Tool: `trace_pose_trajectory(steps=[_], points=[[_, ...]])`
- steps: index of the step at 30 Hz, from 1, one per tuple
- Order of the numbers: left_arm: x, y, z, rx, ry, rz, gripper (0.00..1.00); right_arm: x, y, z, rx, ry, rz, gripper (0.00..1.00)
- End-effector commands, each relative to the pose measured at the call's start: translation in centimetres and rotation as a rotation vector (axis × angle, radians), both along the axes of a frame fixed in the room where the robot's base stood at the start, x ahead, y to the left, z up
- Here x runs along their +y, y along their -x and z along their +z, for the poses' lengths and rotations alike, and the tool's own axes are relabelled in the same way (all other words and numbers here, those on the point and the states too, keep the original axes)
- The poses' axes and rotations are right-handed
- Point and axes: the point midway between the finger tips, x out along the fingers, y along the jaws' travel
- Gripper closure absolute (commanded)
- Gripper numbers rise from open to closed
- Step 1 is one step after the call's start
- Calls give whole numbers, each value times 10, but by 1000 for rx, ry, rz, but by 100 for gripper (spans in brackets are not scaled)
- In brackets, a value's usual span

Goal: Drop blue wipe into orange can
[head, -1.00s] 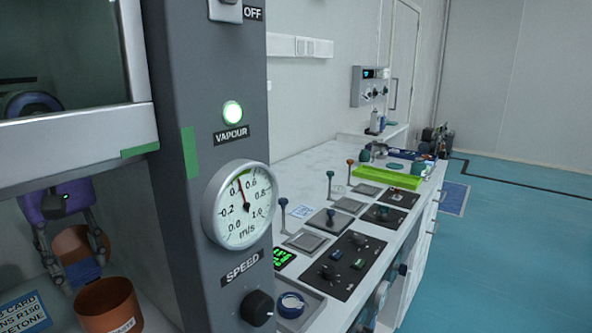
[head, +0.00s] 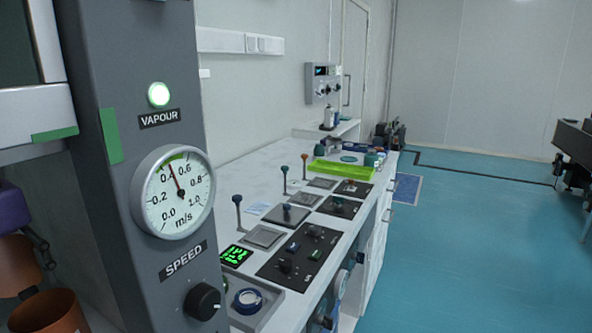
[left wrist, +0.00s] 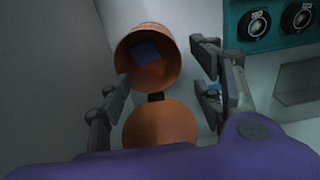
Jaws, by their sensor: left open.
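The orange can (left wrist: 140,76) stands below my left gripper, its round mouth facing the left wrist camera. The blue wipe (left wrist: 146,51) shows as a small blue square within that mouth and appears to lie inside the can. The can's orange lid (left wrist: 160,124) stands open on its hinge. My left gripper (left wrist: 163,76) is open, its fingers wide apart on either side of the can and holding nothing. In the head view the can (head: 48,312) and lid (head: 17,265) are cut off at lower left. My right gripper is out of view.
A grey cabinet post with a speed gauge (head: 173,193) and knob (head: 202,301) stands right of the can. Beyond it a white bench (head: 225,205) carries black panels, levers and a green tray (head: 342,171). Blue floor is clear at right.

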Motion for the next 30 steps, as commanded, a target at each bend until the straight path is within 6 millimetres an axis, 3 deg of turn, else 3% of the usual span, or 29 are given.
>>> trace_pose_trajectory(steps=[5, 18, 30], points=[[0, -1, 15, -6, -1, 0, 40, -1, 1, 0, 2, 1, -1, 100], [0, -1, 79, -6, 1, -1, 40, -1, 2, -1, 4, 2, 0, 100], [-1, -1, 110, -5, -2, -2, 40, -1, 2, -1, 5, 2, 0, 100]])
